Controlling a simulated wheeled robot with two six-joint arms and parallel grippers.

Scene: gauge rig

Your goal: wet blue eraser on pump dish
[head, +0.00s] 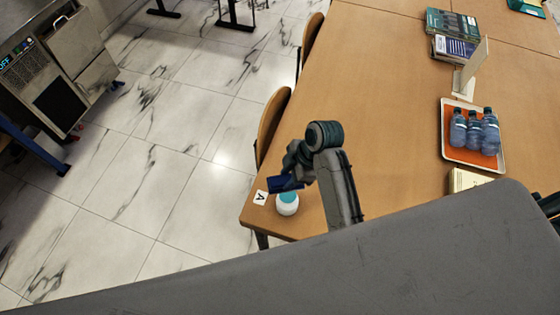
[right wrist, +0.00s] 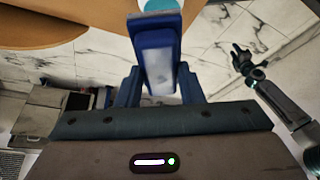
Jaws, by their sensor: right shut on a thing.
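My right gripper (head: 284,183) is near the table's front left corner. In the right wrist view the right gripper (right wrist: 160,85) is shut on the blue eraser (right wrist: 154,38), whose pale face shows between the fingers. The pump dish (head: 288,205), a white jar with a teal top, stands upright on the table just below the gripper in the head view. Its teal top also shows past the eraser's far end in the right wrist view (right wrist: 160,5). I cannot tell whether eraser and dish touch.
An orange tray (head: 475,155) with bottles (head: 474,132) and stacked books (head: 452,30) are at the right. Chairs (head: 272,122) stand along the left edge. The table middle is clear.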

